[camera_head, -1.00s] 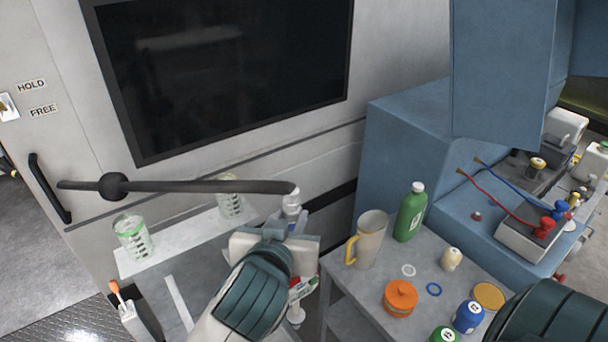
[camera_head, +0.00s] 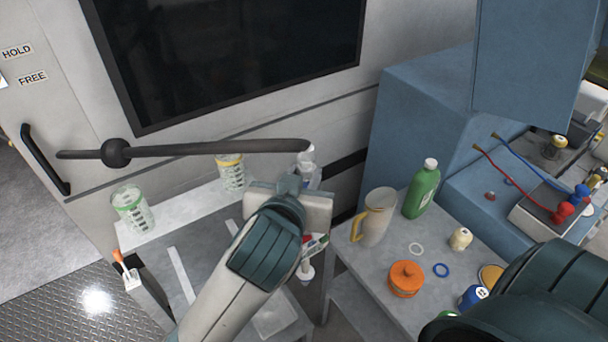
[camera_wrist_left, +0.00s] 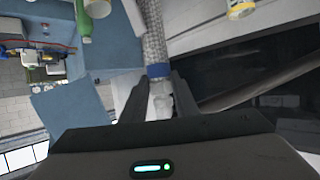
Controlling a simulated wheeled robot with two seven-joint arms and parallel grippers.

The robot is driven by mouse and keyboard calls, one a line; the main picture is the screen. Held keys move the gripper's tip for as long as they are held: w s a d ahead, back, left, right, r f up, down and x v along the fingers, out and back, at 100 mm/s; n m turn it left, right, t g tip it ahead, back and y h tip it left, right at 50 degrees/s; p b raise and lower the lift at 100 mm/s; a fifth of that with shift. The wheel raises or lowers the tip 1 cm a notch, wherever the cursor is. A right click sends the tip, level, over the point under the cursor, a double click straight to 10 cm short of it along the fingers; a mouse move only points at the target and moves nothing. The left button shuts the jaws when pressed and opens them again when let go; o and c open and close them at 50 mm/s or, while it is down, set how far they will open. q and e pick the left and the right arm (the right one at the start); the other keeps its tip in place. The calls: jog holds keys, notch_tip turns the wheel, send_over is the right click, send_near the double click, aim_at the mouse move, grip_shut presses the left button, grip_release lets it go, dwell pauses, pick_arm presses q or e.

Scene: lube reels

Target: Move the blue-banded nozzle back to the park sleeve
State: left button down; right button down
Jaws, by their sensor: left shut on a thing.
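The blue-banded nozzle (camera_wrist_left: 159,98) shows in the left wrist view as a pale tip below a blue band, on a braided grey hose running to the top edge. My left gripper (camera_wrist_left: 157,88) is shut on it, with one dark finger on each side. In the head view my left gripper (camera_head: 291,187) is raised in front of the wall, near the right end of a dark bar; its wrist hides most of the nozzle. I cannot identify the park sleeve in these views. My right arm shows at lower right, but its gripper is out of view.
The dark bar (camera_head: 210,149) with a ball crosses above a pale shelf (camera_head: 185,215) with green-banded (camera_head: 132,210) and yellow-banded (camera_head: 231,173) jars. At right, a grey table (camera_head: 352,262) holds a pitcher (camera_head: 374,220), green bottle (camera_head: 421,190) and orange pot (camera_head: 405,279).

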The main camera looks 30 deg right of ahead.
pick_arm(q)
jog(key=shift+w+a+r, duration=0.1)
jog(key=shift+r, duration=0.05)
jog(key=w+a, duration=0.9)
jog(key=shift+w+f, duration=0.4)
jog(key=shift+f, duration=0.05)
dwell(1.2)
jog(key=shift+f, duration=0.15)
jog(key=shift+f, duration=0.1)
jog(key=shift+f+b, duration=0.4)
jog(key=shift+f, duration=0.8)
